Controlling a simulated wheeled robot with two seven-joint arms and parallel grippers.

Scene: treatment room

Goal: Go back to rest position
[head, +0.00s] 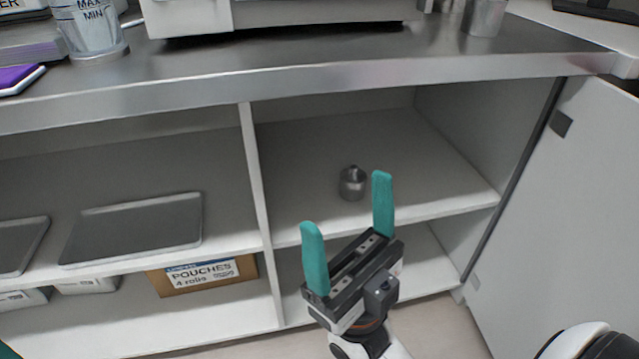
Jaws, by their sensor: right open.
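My right gripper (347,232) is in the lower middle of the head view, in front of the open cabinet. Its two teal fingers are spread wide and nothing is between them. A small metal pot with a knob on top (352,184) stands upright on the upper shelf of the right compartment, beyond the fingertips and apart from them. My left gripper is not clearly in view; only a small teal patch shows at the bottom left corner.
A steel counter (330,75) runs above the shelves. The open cabinet door (570,210) stands at the right, and a divider (256,175) is left of the gripper. Metal trays (135,228) lie on the left shelf, with a pouches box (202,274) below. The right shelf is otherwise clear.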

